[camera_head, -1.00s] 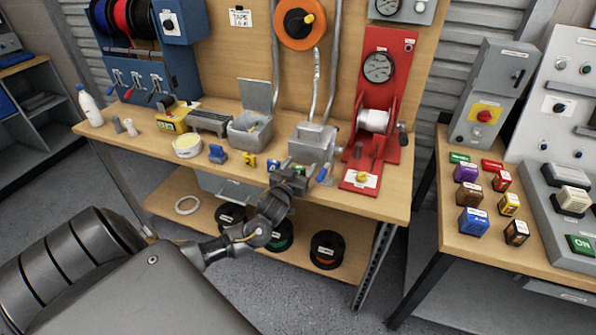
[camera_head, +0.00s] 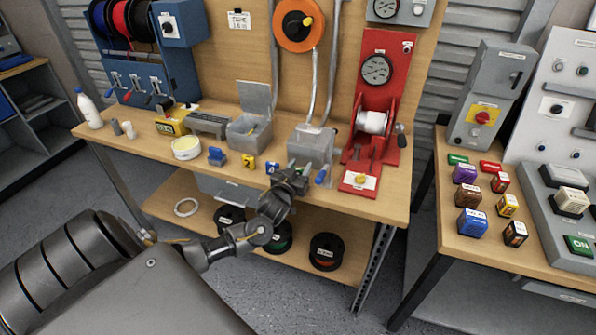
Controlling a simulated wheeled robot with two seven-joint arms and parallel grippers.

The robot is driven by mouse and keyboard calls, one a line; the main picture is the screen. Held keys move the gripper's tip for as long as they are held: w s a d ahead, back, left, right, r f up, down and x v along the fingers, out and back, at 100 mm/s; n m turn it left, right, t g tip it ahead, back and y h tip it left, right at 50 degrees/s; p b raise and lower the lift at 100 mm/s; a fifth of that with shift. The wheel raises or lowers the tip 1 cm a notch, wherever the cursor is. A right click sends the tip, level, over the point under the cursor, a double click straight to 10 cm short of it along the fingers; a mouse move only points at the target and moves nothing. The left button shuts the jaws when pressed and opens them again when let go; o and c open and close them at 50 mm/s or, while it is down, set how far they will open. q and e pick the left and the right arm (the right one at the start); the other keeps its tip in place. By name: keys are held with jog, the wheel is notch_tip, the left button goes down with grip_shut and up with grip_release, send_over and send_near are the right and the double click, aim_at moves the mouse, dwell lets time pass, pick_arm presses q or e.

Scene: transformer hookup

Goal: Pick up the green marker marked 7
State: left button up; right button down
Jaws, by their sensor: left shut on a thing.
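My left gripper (camera_head: 298,176) is at the front edge of the wooden workbench, in front of the grey box at the bench's right part. It is shut on the green marker (camera_head: 300,168), of which only a small green bit shows at the fingertips. The number on it is hidden or too small to read. I cannot tell whether the marker touches the bench top. My right gripper is not in view.
A blue marker (camera_head: 272,167) and a yellow marker (camera_head: 249,161) stand just left of the gripper. A blue piece (camera_head: 321,177) is close on its right, before the red winch stand (camera_head: 359,180). A grey open box (camera_head: 249,130) stands behind. Several coloured blocks sit on the right table (camera_head: 455,240).

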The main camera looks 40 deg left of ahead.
pick_arm(q)
jog(key=shift+r, duration=0.55)
jog(key=s+a+r+b, duration=0.1)
jog(key=s+a+r, duration=0.5)
jog(key=s+r, duration=0.6)
jog(key=shift+s+a+b, duration=0.2)
jog(key=shift+s+b, duration=0.05)
jog(key=shift+b, duration=0.05)
